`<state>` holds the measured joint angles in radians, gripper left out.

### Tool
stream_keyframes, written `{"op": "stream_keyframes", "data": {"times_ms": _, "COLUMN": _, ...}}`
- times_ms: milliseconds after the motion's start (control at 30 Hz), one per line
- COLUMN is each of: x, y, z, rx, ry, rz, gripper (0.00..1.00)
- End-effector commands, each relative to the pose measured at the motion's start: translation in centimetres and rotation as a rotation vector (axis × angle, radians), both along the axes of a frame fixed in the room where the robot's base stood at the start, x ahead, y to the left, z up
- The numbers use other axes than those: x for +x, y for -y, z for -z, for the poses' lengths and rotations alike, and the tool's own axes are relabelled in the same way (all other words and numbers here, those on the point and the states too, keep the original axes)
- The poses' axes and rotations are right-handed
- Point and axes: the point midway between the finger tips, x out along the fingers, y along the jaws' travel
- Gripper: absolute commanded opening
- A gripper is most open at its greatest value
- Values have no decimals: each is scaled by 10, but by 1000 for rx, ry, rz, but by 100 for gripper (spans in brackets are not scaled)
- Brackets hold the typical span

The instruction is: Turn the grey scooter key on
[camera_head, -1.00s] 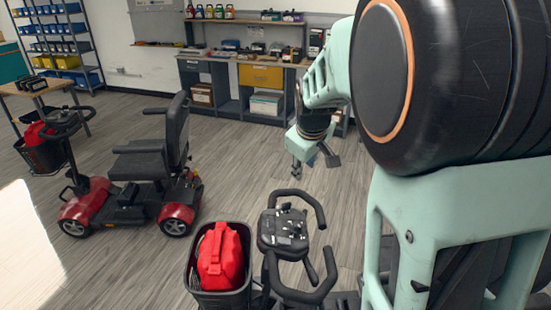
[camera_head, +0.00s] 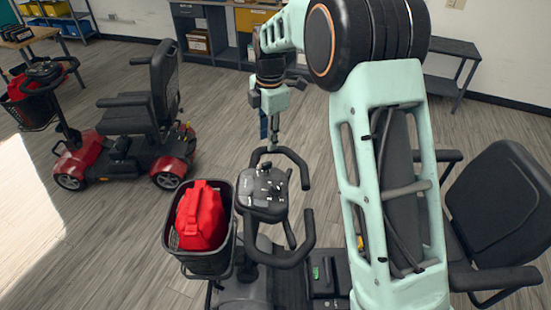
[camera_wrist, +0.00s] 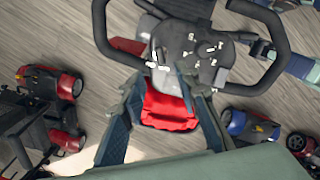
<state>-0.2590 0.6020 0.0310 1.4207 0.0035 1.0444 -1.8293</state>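The grey scooter's dark control console (camera_head: 262,192) stands below centre in the head view, between black looped handlebars (camera_head: 300,245). Small pale marks and knobs cover its top; I cannot tell which one is the key. The console (camera_wrist: 205,62) also shows in the wrist view, just beyond my fingers. My gripper (camera_head: 271,135) points down above and beyond the console's far end in the head view, apart from it. In the wrist view my gripper (camera_wrist: 160,88) has its two fingers spread, with nothing between them touching either one.
A black basket (camera_head: 190,268) holding a red bag (camera_head: 202,215) hangs left of the console. The scooter's black seat (camera_head: 500,205) is at the right. A red scooter (camera_head: 125,140) stands at the left. A workbench and a dark shelf (camera_head: 452,65) stand at the back. Open floor lies between.

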Motion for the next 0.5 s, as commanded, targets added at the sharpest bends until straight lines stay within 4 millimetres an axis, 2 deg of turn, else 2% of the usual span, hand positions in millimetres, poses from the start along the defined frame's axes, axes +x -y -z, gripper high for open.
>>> {"op": "stream_keyframes", "data": {"times_ms": 500, "x": 5, "y": -3, "z": 86, "rx": -1, "ry": -2, "rz": 3, "gripper": 29}}
